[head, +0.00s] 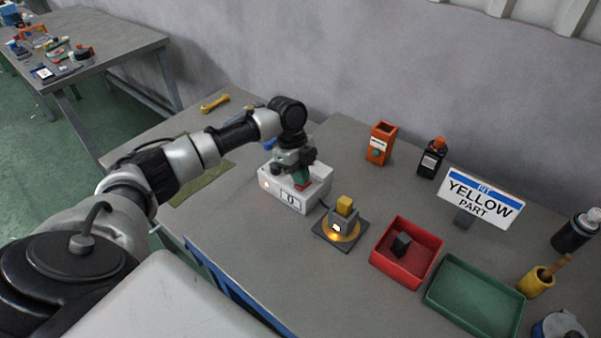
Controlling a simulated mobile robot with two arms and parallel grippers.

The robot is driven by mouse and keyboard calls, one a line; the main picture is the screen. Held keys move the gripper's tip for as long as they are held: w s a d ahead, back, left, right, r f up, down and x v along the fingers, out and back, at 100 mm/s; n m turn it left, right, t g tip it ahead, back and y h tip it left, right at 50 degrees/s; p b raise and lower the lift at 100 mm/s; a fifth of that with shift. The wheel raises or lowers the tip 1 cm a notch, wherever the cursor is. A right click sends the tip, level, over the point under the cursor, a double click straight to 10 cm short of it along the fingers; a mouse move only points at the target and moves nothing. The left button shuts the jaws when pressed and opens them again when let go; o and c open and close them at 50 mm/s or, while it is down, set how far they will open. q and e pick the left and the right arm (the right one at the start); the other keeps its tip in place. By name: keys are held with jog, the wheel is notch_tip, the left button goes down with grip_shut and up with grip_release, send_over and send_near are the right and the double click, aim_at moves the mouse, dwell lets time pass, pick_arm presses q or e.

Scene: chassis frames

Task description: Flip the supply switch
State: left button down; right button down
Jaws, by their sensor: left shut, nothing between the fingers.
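The supply box (312,199) is a white unit on the table, with a small display on its front that seems to read 0 and a small reddish light at its left end. My left gripper (301,182) is shut and empty, pointing down at the top of the box. Red and green parts show at its fingertips, likely the switch, but the gripper hides most of it. I cannot tell whether the fingers touch it or which way it is set. My right gripper is not in view.
Right of the box is a dark plate (327,238) with a lit orange ring and a yellow part (344,204). A red tray (425,279) holds a dark block. A green tray (470,308), a YELLOW PART sign (483,200), an orange holder (380,144) and a black bottle (432,158) stand further right.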

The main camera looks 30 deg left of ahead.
pick_arm(q)
jog(key=shift+f, duration=0.1)
jog(key=shift+s+f+t, duration=0.25)
jog(key=shift+f+t, duration=0.15)
jog(key=shift+t, duration=0.1)
jog(key=shift+s+f+t, duration=0.1)
jog(key=shift+s+t, duration=0.15)
jog(key=shift+t, duration=0.05)
jog(key=shift+s+t, duration=0.15)
jog(key=shift+t, duration=0.15)
jog(key=shift+p, duration=0.65)
jog(key=shift+s+f, duration=0.15)
jog(key=shift+f, duration=0.1)
jog(key=shift+w+r, duration=0.1)
jog(key=shift+w, duration=0.15)
